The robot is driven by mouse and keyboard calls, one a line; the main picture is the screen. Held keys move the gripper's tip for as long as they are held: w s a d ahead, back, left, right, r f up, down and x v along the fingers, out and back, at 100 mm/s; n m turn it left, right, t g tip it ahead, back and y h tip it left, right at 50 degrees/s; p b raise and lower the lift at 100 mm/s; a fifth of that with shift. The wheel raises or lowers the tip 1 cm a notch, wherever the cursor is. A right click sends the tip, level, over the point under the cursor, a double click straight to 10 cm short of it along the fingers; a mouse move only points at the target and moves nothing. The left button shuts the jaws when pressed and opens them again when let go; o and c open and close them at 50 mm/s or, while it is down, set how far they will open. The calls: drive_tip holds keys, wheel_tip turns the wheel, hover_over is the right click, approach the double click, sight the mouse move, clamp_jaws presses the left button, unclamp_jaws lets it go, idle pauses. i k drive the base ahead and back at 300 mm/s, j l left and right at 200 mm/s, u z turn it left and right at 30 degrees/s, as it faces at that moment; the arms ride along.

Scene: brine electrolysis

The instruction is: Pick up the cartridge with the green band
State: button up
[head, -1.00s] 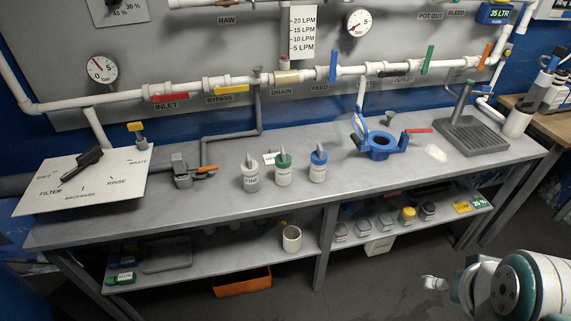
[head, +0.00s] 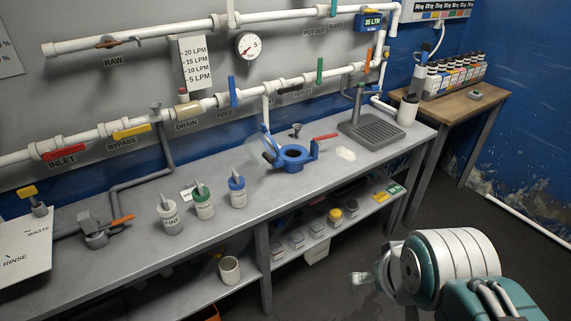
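The cartridge with the green band (head: 203,207) stands upright on the grey bench (head: 290,205). It is the middle one of three white cartridges with grip tabs on top. The grey-topped cartridge (head: 171,219) stands to its left and the blue-banded cartridge (head: 238,193) to its right, with small gaps between. My gripper (head: 358,292) is at the lower right, in front of the bench and well apart from the cartridges. Its fingers are small and partly hidden by my arm, so I cannot tell whether they are open.
A blue ring holder (head: 291,154) with a red handle is on the bench right of the cartridges. A clamp with an orange lever (head: 98,231) is to their left. White pipes (head: 192,108) run behind. A lower shelf holds a white cup (head: 229,269) and several jars. Open floor lies right.

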sight(202, 200)
drive_tip(key=i+j, duration=0.8)
drive_tip(key=i, duration=0.15)
